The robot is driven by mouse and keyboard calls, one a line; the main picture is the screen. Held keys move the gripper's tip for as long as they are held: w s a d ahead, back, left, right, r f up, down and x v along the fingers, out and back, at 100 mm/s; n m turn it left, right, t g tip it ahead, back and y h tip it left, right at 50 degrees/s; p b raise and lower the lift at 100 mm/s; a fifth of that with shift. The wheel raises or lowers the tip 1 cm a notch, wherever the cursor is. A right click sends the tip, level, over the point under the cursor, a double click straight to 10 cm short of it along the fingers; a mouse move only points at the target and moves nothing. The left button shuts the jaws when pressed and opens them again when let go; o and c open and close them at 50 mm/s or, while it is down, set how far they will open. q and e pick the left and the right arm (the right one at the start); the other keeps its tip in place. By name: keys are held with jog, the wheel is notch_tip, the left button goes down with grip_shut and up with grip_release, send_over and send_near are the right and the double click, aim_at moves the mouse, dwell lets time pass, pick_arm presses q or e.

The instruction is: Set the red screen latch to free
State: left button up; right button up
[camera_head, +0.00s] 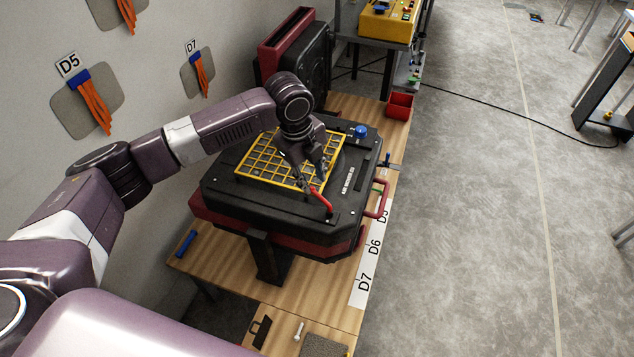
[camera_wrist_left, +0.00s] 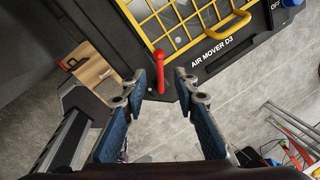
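The red screen latch (camera_head: 321,200) is a small red handle at the front corner of the yellow screen grid (camera_head: 262,172), on top of the black air mover (camera_head: 245,207). The latch also shows in the left wrist view (camera_wrist_left: 159,72), with its rounded end toward the grid. My left gripper (camera_head: 310,178) is above the latch in the head view. In the left wrist view its two fingers (camera_wrist_left: 160,88) are apart, with the latch showing between and beyond their tips. I cannot tell whether either finger touches it. My right gripper is not in view.
The air mover stands on a wooden bench (camera_head: 322,290) marked D6 and D7. A blue knob (camera_head: 360,131) sits on its top and a red side handle (camera_head: 383,197) sticks out. A second black and red unit (camera_head: 292,55) stands behind. Open grey floor (camera_head: 480,220) lies right.

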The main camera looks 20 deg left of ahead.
aim_at(316, 193)
pick_arm(q)
notch_tip(316, 193, down, 2)
jog(key=shift+d+f, duration=0.15)
jog(key=shift+f, duration=0.1)
jog(key=shift+w+d+f+p, duration=0.1)
jog(key=shift+w+f+p, duration=0.1)
jog(key=shift+f, duration=0.3)
jog(key=shift+w+f+p, duration=0.1)
jog(key=shift+f+p, duration=0.1)
jog(key=shift+f, duration=0.25)
jog(key=shift+w+f, duration=0.1)
jog(key=shift+f, duration=0.1)
grip_shut()
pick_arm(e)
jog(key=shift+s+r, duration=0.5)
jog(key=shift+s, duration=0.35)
